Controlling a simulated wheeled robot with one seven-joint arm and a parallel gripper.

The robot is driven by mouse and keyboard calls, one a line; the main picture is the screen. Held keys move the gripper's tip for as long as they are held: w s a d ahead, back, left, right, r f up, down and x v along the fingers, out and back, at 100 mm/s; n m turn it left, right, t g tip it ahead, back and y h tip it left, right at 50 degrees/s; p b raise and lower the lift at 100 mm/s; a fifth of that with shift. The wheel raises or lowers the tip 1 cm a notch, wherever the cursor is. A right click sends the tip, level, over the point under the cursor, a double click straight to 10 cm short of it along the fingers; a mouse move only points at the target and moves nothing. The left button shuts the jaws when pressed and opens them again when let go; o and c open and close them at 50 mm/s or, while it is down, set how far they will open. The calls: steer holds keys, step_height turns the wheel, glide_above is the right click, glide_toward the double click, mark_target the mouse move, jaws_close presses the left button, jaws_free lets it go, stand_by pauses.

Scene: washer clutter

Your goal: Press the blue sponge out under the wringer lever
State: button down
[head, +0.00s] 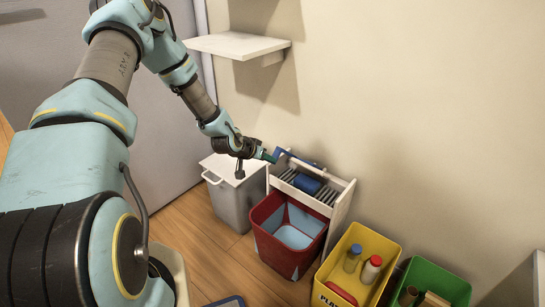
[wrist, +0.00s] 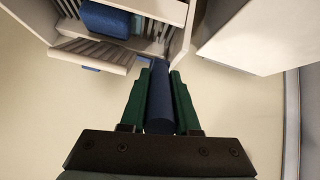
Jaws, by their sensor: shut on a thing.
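The blue sponge (head: 308,183) lies on the slatted bed of the white wringer (head: 343,208). It also shows at the top of the wrist view (wrist: 106,20), on the slats. The wringer's lever has a dark blue grip (wrist: 160,100), which runs lengthwise between the green fingers of my gripper (wrist: 161,73). My gripper is shut on this grip. In the head view my gripper (head: 267,156) is at the wringer's back left, up beside the lever and apart from the sponge. The lever appears raised; its far end is partly hidden.
A red bucket (head: 268,210) with a pale blue inside stands in front of the wringer. A lidded grey bin (head: 235,200) is at its left. A yellow crate (head: 332,272) with bottles and a green crate (head: 446,279) stand right. A white shelf (head: 236,44) juts from the wall above.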

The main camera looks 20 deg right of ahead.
step_height(320, 180, down, 7)
steer(key=s+a+t+h+b, duration=0.1)
steer(key=a+t+h+b, duration=0.1)
steer(key=b, duration=0.5)
steer(key=shift+h, duration=0.8)
steer(key=shift+s+a, duration=0.1)
steer(key=c, duration=0.7)
jaws_free()
steer(key=shift+o, duration=0.2)
steer(key=shift+r, duration=0.1)
steer(key=p+v, duration=0.1)
steer(key=v, duration=0.9)
steer(key=shift+s+a+p, duration=0.2)
steer(key=shift+a+p, duration=0.1)
steer(key=shift+p, duration=0.1)
